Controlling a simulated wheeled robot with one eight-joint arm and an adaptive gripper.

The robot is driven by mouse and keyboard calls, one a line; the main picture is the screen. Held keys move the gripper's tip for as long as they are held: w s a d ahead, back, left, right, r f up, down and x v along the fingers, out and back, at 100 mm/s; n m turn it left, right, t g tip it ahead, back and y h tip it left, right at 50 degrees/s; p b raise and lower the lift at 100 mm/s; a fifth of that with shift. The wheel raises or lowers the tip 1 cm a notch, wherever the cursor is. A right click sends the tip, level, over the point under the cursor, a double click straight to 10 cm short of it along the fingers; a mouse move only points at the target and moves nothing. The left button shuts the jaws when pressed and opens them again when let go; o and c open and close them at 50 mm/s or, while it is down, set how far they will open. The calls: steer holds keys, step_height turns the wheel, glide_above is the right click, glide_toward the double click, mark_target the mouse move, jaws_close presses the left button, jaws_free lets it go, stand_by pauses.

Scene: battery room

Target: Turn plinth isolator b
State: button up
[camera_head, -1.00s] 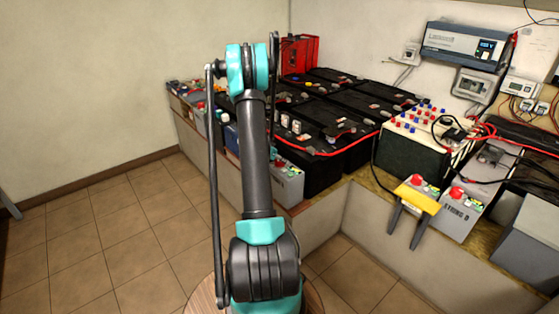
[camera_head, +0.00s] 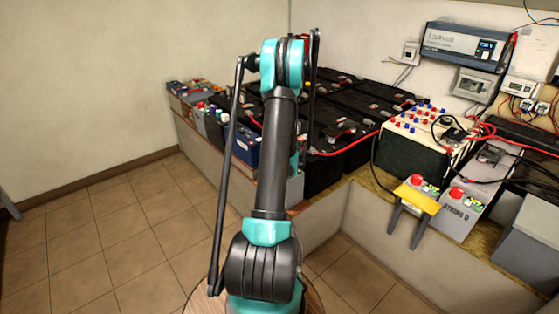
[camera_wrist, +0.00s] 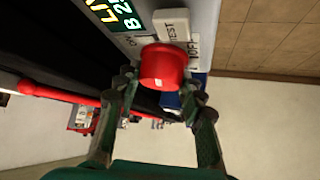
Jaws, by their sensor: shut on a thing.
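The isolator is a grey box (camera_wrist: 201,14) with a red round knob (camera_wrist: 163,66), a green-lettered display (camera_wrist: 118,14) and ON, TEST and OFF labels by the knob. Its display shows a letter B, partly cut off. My gripper (camera_wrist: 160,88) has a finger on each side of the red knob and is shut on it. In the head view the grey box (camera_head: 297,190) shows only partly behind my arm, at the plinth's front edge. My gripper and the knob are hidden there by my arm.
Black batteries (camera_head: 345,130) with a red cable fill the plinth behind. A blue box (camera_head: 246,146) stands left of my arm. At right are a yellow-topped piece (camera_head: 417,198) and another grey isolator box (camera_head: 462,213). Tiled floor (camera_head: 120,220) at left is clear.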

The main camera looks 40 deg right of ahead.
steer(key=shift+n+y, duration=0.9)
steer(key=shift+n, duration=0.4)
steer(key=shift+t+y, duration=0.3)
steer(key=o, duration=1.2)
steer(key=v, duration=1.2)
steer(key=shift+a, duration=0.1)
